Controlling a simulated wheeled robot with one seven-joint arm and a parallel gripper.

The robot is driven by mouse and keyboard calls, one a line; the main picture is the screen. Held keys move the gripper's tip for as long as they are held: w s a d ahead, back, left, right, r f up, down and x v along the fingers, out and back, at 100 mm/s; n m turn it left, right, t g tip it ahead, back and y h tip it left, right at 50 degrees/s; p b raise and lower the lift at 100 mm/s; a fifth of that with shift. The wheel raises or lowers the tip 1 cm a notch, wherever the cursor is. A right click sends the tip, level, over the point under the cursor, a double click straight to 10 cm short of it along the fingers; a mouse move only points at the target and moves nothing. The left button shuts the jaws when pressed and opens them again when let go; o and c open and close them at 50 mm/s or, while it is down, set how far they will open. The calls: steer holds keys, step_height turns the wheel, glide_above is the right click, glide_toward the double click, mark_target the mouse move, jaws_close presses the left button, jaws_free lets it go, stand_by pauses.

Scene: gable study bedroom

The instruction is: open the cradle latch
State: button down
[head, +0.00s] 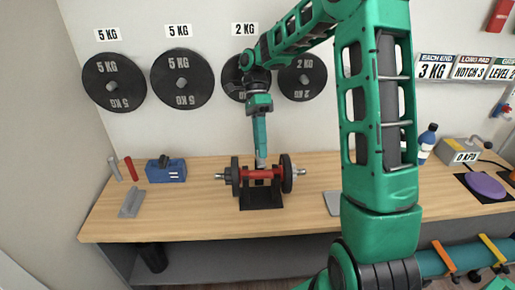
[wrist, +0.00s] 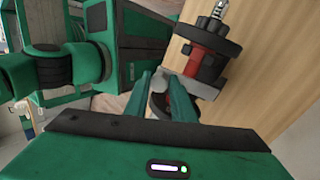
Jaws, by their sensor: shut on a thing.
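The cradle (head: 260,201) is black and stands on the wooden bench, holding a dumbbell (head: 287,174) with a red handle and black plates. My gripper (head: 261,164) points down over the middle of the cradle. In the wrist view my gripper (wrist: 163,84) has its teal fingers close together around a pale grey piece, which I take to be the cradle latch (wrist: 203,87). The dumbbell (wrist: 212,32) lies just beyond the fingertips there. The fingers hide much of the latch, and its angle is hard to tell.
Several black weight plates (head: 182,78) hang on the wall behind. A blue box (head: 167,171) and a grey angled block (head: 132,203) are on the left of the bench. A blue bottle (head: 427,143) and a purple disc (head: 486,186) are on the right.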

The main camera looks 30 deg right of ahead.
steer(key=c, duration=1.5)
jaws_free()
steer(key=shift+w+f, duration=0.1)
steer(key=shift+w, duration=0.1)
steer(key=shift+s, duration=0.1)
steer(key=shift+r, duration=0.45)
steer(key=s+a+r, duration=0.1)
steer(key=a+r, duration=0.2)
steer(key=s+a+r, duration=0.2)
steer(key=a+r, duration=0.1)
steer(key=a, duration=0.1)
steer(key=s+a+r, duration=0.1)
steer(key=a+r, duration=0.2)
steer(key=r, duration=0.1)
steer(key=shift+s+a, duration=0.3)
steer(key=shift+s, duration=0.05)
